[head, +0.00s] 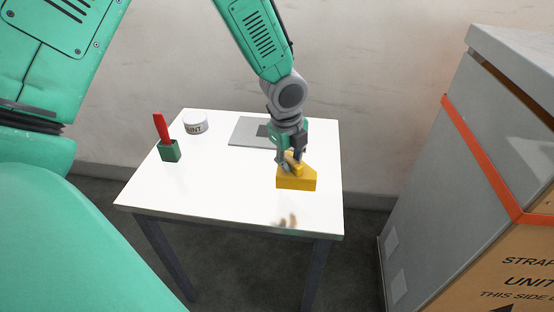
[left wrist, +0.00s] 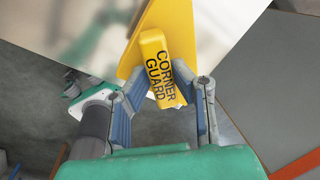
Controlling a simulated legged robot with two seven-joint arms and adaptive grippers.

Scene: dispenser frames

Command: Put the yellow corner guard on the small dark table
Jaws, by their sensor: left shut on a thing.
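The yellow corner guard (head: 296,181) is a wedge-shaped block with a raised grip. In the left wrist view its grip (left wrist: 160,70) bears the words CORNER GUARD and sits between the fingers. My left gripper (head: 289,163) is shut on that grip from above, over the right part of a white-topped table (head: 220,195) with dark legs. A blurred reflection lies on the tabletop below the guard. I cannot tell for sure whether the guard touches the top. No table with a dark top shows. My right gripper is not in view.
A grey plate (head: 246,132) lies behind the guard. A white labelled tub (head: 195,123) and a green block holding a red-handled thing (head: 169,151) stand at the table's left. A grey cabinet (head: 425,170) and a strapped carton (head: 520,260) stand at the right. The table's front is clear.

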